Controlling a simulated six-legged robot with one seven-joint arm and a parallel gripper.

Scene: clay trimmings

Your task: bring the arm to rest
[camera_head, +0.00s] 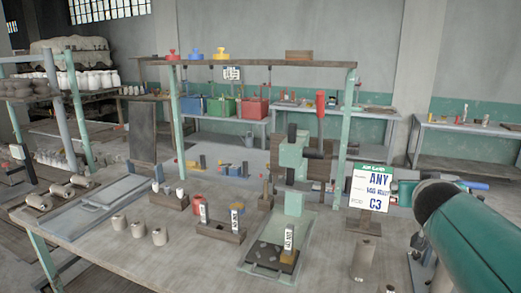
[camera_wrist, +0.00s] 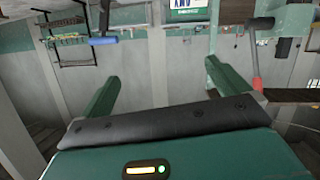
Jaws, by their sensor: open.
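My gripper (camera_wrist: 162,72) shows in the wrist view with its two green fingers wide apart and nothing between them. A dark padded palm and my green wrist housing with a small lit indicator fill the lower part of that view. In the head view, a thick green link of my arm with a dark rounded end reaches in from the right edge, in front of the table. My gripper's fingers cannot be made out in the head view.
The worktable (camera_head: 100,238) carries a green press-like stand (camera_head: 293,203), a dark tray (camera_head: 262,252), several small clay cylinders and a sign (camera_head: 370,188). An overhead shelf (camera_head: 270,63) on green posts spans it. Shelving (camera_head: 52,90) stands at left.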

